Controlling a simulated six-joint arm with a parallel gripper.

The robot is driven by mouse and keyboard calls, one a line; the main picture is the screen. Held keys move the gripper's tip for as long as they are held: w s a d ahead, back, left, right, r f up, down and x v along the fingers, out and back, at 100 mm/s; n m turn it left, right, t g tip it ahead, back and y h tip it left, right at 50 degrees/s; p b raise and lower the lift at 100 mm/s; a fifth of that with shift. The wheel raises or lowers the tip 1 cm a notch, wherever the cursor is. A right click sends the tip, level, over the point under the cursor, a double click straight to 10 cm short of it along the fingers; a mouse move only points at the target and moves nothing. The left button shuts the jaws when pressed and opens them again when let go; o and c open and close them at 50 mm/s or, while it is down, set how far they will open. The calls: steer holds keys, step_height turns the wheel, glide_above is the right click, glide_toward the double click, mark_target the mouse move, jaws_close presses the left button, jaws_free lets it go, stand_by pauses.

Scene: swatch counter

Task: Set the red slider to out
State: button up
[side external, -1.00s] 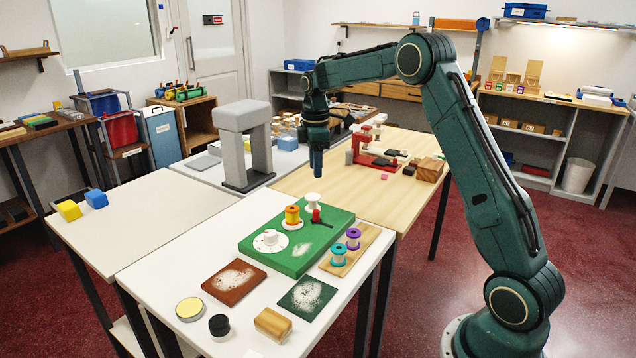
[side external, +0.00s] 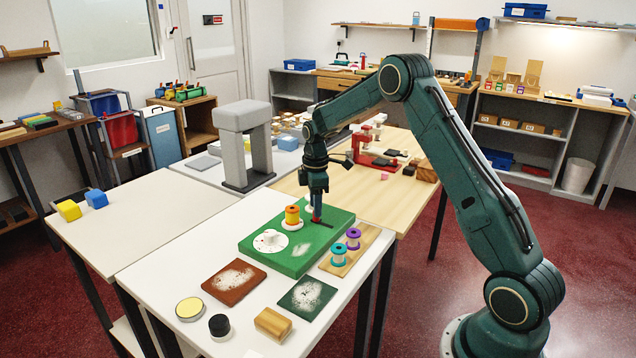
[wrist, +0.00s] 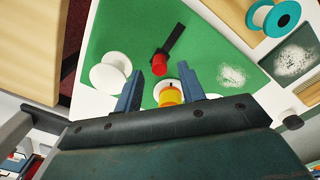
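The red slider (wrist: 160,63) is a small red knob at the lower-left end of a short black slot (wrist: 174,40) in the wrist view. The slot is in the top of a green board (side external: 300,262) on the white table. My gripper (side external: 317,211) points down at the slider in the side view, where its fingers partly hide the knob. In the wrist view my gripper (wrist: 162,88) shows two blue fingers wide apart with nothing held. The knob appears just beyond the gap between the fingertips; I cannot tell whether they touch it. No "out" marking is legible.
An orange spool (side external: 293,215) stands close to the left of my gripper. Teal (side external: 338,254) and purple (side external: 353,238) spools stand on a wooden strip at right.

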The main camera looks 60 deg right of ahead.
mark_target(330, 226)
steer(key=shift+f, duration=1.05)
steer(key=shift+c, duration=0.2)
jaws_close()
steer(key=shift+s, duration=2.25)
jaws_free()
steer(key=shift+s, duration=0.1)
steer(key=shift+o, duration=0.2)
